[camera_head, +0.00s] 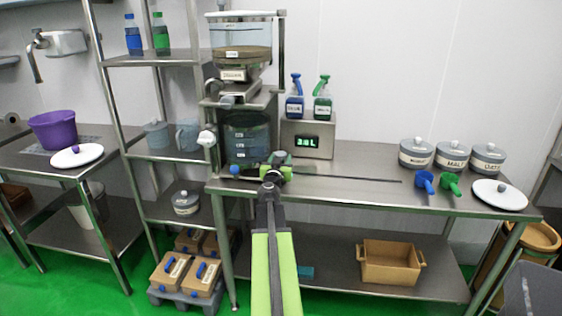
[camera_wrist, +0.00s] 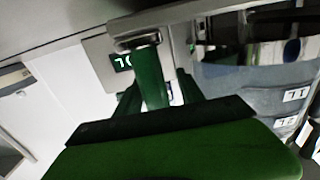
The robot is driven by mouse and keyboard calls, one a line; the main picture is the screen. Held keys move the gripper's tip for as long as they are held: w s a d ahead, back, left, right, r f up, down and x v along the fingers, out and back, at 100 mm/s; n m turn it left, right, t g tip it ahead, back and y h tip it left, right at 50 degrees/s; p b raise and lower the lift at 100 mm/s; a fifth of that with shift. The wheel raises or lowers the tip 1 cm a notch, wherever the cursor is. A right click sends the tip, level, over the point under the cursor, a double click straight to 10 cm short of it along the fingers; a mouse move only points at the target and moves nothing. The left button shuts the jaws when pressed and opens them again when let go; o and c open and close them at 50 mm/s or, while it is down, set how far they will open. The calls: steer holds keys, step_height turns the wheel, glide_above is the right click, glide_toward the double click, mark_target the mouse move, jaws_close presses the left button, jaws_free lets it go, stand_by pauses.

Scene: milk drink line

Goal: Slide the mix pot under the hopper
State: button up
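The mix pot (camera_head: 262,139) is a see-through dark blue vessel with white level labels, on the steel bench below the hopper (camera_head: 240,58). Its labelled wall shows at the right of the wrist view (camera_wrist: 240,85). A green handle-like piece (camera_wrist: 150,80) with a metal bracket stands between my gripper's dark fingers (camera_wrist: 157,85), and a gap shows on its right side. My gripper (camera_head: 272,176) is at the pot's front right in the head view. Whether the fingers touch the green piece is hard to see.
A box with a lit display (camera_head: 306,143) stands right of the pot, with blue and green spray bottles (camera_head: 322,104) on it. Lidded grey pots (camera_head: 416,153), scoops (camera_head: 425,181) and a white lid (camera_head: 499,194) sit at the right. The bench middle is mostly clear.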

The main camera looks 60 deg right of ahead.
steer(key=shift+s, duration=0.15)
steer(key=v, duration=0.7)
steer(key=shift+a, duration=0.3)
steer(key=shift+d, duration=0.1)
